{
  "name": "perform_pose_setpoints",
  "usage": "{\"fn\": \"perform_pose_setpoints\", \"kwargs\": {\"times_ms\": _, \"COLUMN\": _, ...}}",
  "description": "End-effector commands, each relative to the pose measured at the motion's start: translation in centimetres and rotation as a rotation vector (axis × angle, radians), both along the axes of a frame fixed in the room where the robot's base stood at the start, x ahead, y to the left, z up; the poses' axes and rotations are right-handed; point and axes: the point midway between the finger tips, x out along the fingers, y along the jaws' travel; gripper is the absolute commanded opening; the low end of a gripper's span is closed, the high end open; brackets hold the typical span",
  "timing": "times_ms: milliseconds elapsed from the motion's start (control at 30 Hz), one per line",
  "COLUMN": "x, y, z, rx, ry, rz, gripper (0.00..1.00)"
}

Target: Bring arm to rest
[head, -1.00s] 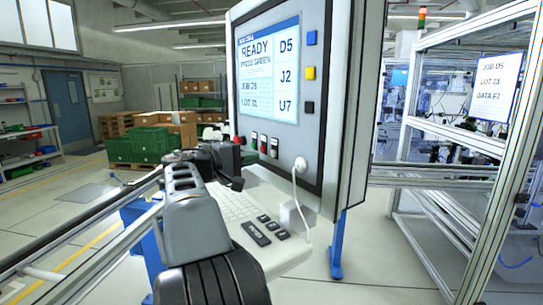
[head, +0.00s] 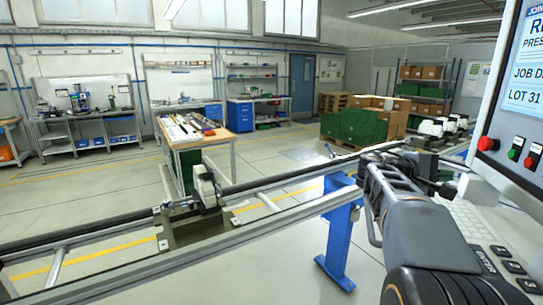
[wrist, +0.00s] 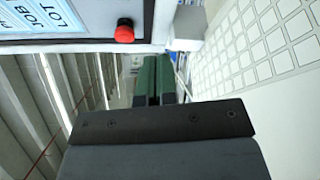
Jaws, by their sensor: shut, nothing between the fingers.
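My arm reaches forward at the right of the head view, beside the control panel (head: 520,110). My gripper (head: 438,160) is at its far end, small and dark, close to the panel's keyboard (head: 475,220). In the wrist view my gripper (wrist: 153,68) shows two green-padded fingers side by side, shut with nothing between them. The panel's red button (wrist: 124,31) is at the upper left of that view, and the pale keyboard (wrist: 260,45) is at the right. I see no contact with either.
A conveyor rail (head: 110,255) on a blue leg (head: 340,235) crosses the front, with a fixture (head: 205,190) on it. A workbench (head: 200,140) stands behind. Green crates (head: 355,127) and boxes stand on a pallet at the back. Open floor lies between.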

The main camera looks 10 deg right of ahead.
Motion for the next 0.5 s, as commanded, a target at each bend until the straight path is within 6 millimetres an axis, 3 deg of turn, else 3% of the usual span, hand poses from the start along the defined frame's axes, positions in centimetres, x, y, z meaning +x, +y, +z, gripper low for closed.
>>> {"fn": "perform_pose_setpoints", "kwargs": {"times_ms": 33, "x": 3.1, "y": 2.5, "z": -2.0, "rx": 0.039, "ry": 0.075, "rz": 0.135, "gripper": 0.0}}
{"fn": "perform_pose_setpoints", "kwargs": {"times_ms": 100, "x": 6.7, "y": 6.0, "z": -4.4, "rx": 0.081, "ry": 0.18, "rz": 0.312, "gripper": 0.0}}
{"fn": "perform_pose_setpoints", "kwargs": {"times_ms": 300, "x": 12.7, "y": 16.0, "z": -10.2, "rx": 0.136, "ry": 0.425, "rz": 0.725, "gripper": 0.0}}
{"fn": "perform_pose_setpoints", "kwargs": {"times_ms": 400, "x": 13.3, "y": 21.4, "z": -13.3, "rx": 0.202, "ry": 0.481, "rz": 0.904, "gripper": 0.0}}
{"fn": "perform_pose_setpoints", "kwargs": {"times_ms": 433, "x": 12.5, "y": 22.8, "z": -14.4, "rx": 0.26, "ry": 0.456, "rz": 0.937, "gripper": 0.0}}
{"fn": "perform_pose_setpoints", "kwargs": {"times_ms": 500, "x": 9.9, "y": 23.8, "z": -15.9, "rx": 0.418, "ry": 0.333, "rz": 0.911, "gripper": 0.0}}
